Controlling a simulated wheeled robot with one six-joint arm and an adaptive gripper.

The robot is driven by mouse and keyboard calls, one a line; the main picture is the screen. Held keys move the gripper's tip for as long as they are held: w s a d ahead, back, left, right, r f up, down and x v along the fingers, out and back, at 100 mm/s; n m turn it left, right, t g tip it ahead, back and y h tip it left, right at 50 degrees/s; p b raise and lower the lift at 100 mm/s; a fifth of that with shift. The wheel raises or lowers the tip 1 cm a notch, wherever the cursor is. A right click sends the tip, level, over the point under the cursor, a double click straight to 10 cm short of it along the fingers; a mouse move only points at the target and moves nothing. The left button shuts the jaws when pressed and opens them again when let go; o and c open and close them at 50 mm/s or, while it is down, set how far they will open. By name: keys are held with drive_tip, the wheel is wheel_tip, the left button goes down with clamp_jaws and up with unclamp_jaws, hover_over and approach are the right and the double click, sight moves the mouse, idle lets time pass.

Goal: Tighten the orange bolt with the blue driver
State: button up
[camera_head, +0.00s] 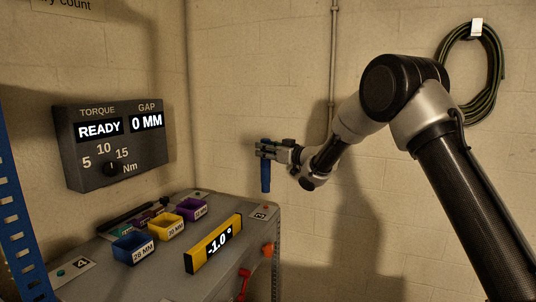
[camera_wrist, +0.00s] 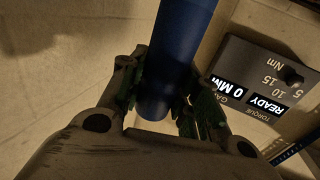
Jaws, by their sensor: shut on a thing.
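The blue driver (camera_head: 266,178) hangs upright in my gripper (camera_head: 267,149), which is shut on its upper part. It is held in the air above the far right corner of the bench. In the wrist view the driver (camera_wrist: 178,55) runs between the two fingers of my gripper (camera_wrist: 163,98). An orange piece (camera_head: 268,249), which looks like the bolt, is at the bench's right edge, below the driver and apart from it. Its details are too small to tell. The driver's tip is not clear in either view.
The grey bench (camera_head: 160,275) carries a blue bin (camera_head: 133,249), a yellow bin (camera_head: 166,228), a purple bin (camera_head: 192,209) and a yellow angle display (camera_head: 213,244) reading -1.0°. A red part (camera_head: 243,284) is at the front edge. A wall panel (camera_head: 120,143) reads READY and 0 MM.

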sight(269, 169)
drive_tip(key=shift+f, duration=2.8)
drive_tip(key=shift+s+f, duration=0.15)
drive_tip(key=shift+f, duration=0.9)
idle(1.9)
wheel_tip(269, 169, up, 6)
drive_tip(key=shift+r, duration=0.15)
idle(0.7)
idle(1.1)
